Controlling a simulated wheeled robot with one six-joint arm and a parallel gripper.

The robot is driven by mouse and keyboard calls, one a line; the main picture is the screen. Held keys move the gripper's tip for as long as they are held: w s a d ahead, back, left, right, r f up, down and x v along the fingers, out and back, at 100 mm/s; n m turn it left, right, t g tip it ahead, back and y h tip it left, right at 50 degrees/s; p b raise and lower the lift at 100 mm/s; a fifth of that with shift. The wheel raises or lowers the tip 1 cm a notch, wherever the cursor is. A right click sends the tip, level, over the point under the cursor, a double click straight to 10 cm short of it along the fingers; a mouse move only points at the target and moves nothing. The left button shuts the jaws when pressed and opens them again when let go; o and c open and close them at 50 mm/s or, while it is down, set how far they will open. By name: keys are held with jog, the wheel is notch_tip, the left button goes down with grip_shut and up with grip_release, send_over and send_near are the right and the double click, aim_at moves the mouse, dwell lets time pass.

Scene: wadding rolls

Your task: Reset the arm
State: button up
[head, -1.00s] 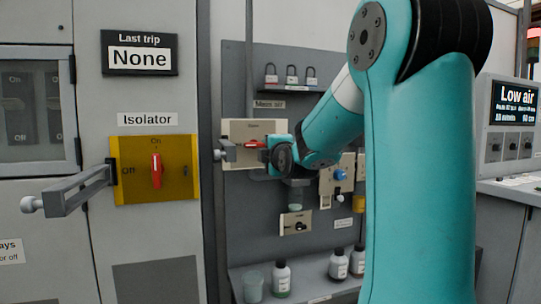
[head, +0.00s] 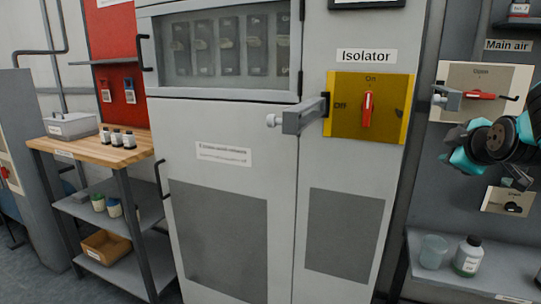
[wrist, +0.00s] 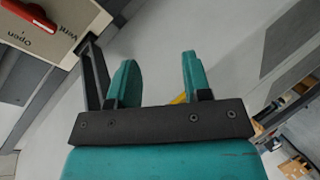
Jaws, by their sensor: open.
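My gripper (wrist: 160,82) shows in the wrist view with its two teal fingers apart and nothing between them. In the head view my gripper (head: 462,160) is at the right edge, just below the main air valve panel (head: 455,78); its fingers are hard to make out there. The panel's red lever (head: 482,96) lies sideways, and the gripper is apart from it. In the wrist view the red lever (wrist: 30,12) is at the top left corner, beside the "Open" and "Vent" lettering. Most of my arm is out of the head view.
A grey cabinet (head: 222,215) stands in the middle. Its yellow isolator plate (head: 393,115) has an upright red handle (head: 367,108), and a grey bar (head: 300,118) juts out beside it. A shelf (head: 490,272) holds a cup and a bottle. A wooden-topped bench (head: 95,150) is at left.

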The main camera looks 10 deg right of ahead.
jog(key=s+a+f+m+g+y, duration=0.2)
jog(key=s+a+f+m+g, duration=0.3)
jog(key=a+f, duration=0.35)
jog(key=s+a+f+m+g+y, duration=0.3)
jog(key=s+a+f+g, duration=0.1)
jog(key=s+a+f, duration=0.4)
jog(key=s+a+r+n+g+y, duration=0.25)
jog(key=s+a+r, duration=0.2)
jog(key=a, duration=0.35)
jog(key=s+a+r+n+g+y, duration=0.1)
jog(key=s+a+r+n, duration=0.25)
jog(key=s+a, duration=0.35)
notch_tip(320, 180, up, 15)
jog(key=a+p, duration=0.1)
jog(key=p, duration=1.4)
jog(key=shift+w, duration=0.3)
jog(key=shift+y, duration=0.25)
